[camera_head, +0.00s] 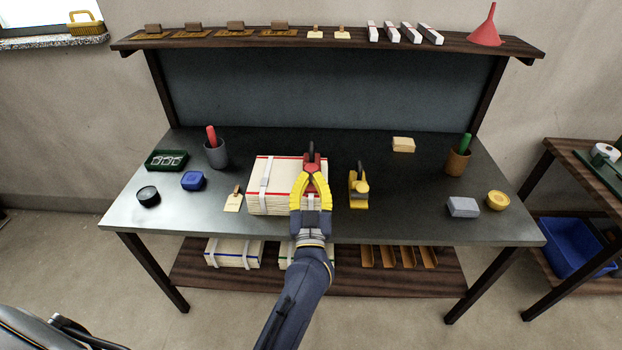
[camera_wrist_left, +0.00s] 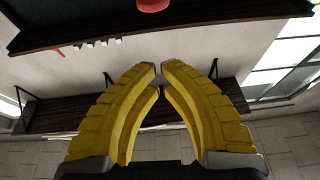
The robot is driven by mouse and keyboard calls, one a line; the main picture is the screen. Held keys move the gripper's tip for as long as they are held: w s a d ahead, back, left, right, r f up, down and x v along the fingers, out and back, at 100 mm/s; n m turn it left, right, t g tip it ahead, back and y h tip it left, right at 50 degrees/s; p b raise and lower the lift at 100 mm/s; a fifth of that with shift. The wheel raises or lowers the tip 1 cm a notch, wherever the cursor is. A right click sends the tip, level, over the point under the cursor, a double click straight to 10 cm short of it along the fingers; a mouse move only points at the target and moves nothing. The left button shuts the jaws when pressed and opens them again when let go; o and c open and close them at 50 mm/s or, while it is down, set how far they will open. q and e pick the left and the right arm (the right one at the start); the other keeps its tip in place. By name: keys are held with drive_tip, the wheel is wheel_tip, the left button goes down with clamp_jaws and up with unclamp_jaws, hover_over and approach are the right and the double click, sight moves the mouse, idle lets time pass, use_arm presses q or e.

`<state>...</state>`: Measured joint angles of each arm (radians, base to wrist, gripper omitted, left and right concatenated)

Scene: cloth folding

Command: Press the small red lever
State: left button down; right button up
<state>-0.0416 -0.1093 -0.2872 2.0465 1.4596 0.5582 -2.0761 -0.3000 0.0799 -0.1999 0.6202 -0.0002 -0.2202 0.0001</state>
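A small red part with a dark hooked piece above it, seemingly the red lever (camera_head: 311,160), shows just beyond my left fingertips in the head view. A red rounded piece (camera_wrist_left: 152,5), probably the same part, is cut off at the top edge of the left wrist view. My left gripper (camera_head: 311,175) has yellow fingers that converge, with tips together and nothing seen between them (camera_wrist_left: 160,72). It hangs over the right part of a strapped stack of pale boards (camera_head: 270,185). I cannot tell whether it touches the red part. My right gripper is not in view.
A yellow tool (camera_head: 358,188) stands just right of the stack. A small tag-like piece (camera_head: 233,200) lies to its left. Cups, boxes and tins stand near both table ends. A shelf (camera_head: 330,42) holds blocks and a red funnel (camera_head: 486,28). The table's right middle is mostly clear.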

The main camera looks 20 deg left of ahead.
sight(311, 172)
use_arm(q)
drive_tip(key=x, duration=0.7)
drive_tip(key=shift+w+a+r, duration=0.1)
drive_tip(key=shift+w+r, duration=0.05)
drive_tip(key=shift+w, duration=0.15)
drive_tip(key=shift+w+f, duration=0.15)
drive_tip(key=shift+f, duration=1.85)
drive_tip(key=shift+a+f, duration=0.1)
